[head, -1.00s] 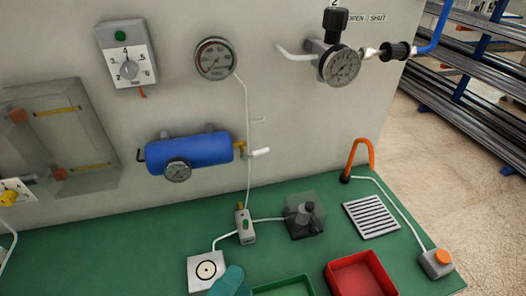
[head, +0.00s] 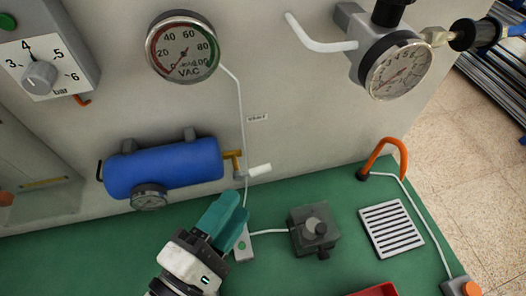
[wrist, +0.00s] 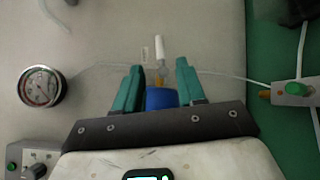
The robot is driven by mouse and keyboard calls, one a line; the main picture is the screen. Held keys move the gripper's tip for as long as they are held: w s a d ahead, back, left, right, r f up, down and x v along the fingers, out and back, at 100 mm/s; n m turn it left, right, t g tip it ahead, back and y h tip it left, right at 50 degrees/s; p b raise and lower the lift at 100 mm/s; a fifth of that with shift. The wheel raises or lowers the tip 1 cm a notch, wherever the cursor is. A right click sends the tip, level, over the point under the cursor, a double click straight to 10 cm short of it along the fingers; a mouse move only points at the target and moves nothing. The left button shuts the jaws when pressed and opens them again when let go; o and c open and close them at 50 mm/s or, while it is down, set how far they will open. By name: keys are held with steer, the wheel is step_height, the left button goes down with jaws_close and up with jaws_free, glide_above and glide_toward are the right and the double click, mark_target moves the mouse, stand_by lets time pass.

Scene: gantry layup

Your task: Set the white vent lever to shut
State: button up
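A short white lever (head: 260,169) sits on a brass fitting at the right end of the blue tank (head: 170,168), pointing right. A longer white lever (head: 318,38) reaches left from the gauge body at the upper right. I cannot tell from here which one is the vent lever. My gripper (head: 226,215) is below the tank's right end, with teal fingers. In the wrist view my gripper (wrist: 157,82) is open and empty. There the short white lever (wrist: 160,47) stands beyond the gap between the fingers, with the blue tank (wrist: 161,98) in that gap.
The vacuum gauge (head: 183,47) and pressure gauge (head: 399,70) are on the wall. A small label (head: 257,118) above the short lever is unreadable. On the green bench are a grey clamp block (head: 315,230), a slotted plate (head: 391,228) and an orange hook (head: 383,155). The wall around the short lever is mostly clear.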

mark_target(263, 166)
steer(key=p+x, duration=0.1)
steer(key=x, duration=0.9)
steer(key=shift+f+p, duration=0.1)
steer(key=shift+p, duration=0.3)
steer(key=shift+s, duration=0.1)
jaws_close()
